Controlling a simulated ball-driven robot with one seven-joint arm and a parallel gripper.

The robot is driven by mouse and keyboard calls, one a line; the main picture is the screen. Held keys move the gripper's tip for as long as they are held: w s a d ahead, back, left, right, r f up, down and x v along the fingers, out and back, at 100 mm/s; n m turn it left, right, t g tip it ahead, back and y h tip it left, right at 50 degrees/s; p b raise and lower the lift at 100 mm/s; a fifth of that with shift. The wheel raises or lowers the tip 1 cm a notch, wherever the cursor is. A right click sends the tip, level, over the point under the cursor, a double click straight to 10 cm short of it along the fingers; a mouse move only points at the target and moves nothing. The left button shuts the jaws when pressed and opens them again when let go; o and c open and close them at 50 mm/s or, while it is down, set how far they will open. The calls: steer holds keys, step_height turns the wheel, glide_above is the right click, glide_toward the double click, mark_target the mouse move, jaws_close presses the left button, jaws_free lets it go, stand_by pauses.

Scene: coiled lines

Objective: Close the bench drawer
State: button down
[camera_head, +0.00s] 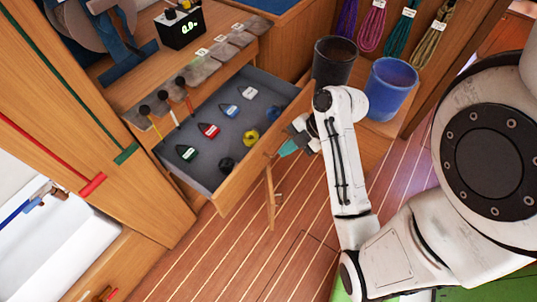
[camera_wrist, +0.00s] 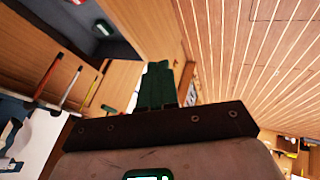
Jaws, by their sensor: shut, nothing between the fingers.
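The bench drawer (camera_head: 262,165) is pulled out from the bench. Its grey inside holds several small coloured items, among them a red one (camera_head: 209,130), a green one (camera_head: 187,153) and a yellow one (camera_head: 250,137). My gripper (camera_head: 288,148) is at the outer side of the drawer front, near its right part; I cannot tell whether it touches. In the wrist view my gripper's green fingers (camera_wrist: 158,85) are together and empty, with the wooden drawer front (camera_wrist: 122,88) just to their left. The drawer's handle cannot be made out.
A dark bin (camera_head: 334,60) and a blue bin (camera_head: 390,88) stand right of the drawer. Coiled lines (camera_head: 372,26) hang behind them. A black box with a display (camera_head: 181,29) sits on the bench top. The plank floor (camera_head: 225,262) in front is clear.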

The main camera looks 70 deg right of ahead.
glide_toward(248, 166)
step_height(248, 166, down, 4)
steer(key=s+a, duration=0.2)
steer(key=shift+w+d, duration=0.2)
steer(key=shift+w, duration=0.9)
steer(key=shift+w+d, duration=0.25)
steer(key=shift+w, duration=0.85)
steer(key=w+d+b, duration=0.2)
steer(key=w+b, duration=0.2)
steer(key=w, duration=0.7)
steer(key=w+d+b, duration=0.3)
steer(key=w+b, duration=0.2)
steer(key=w, duration=0.7)
steer(key=shift+w+d, duration=0.2)
steer(key=shift+d, duration=0.1)
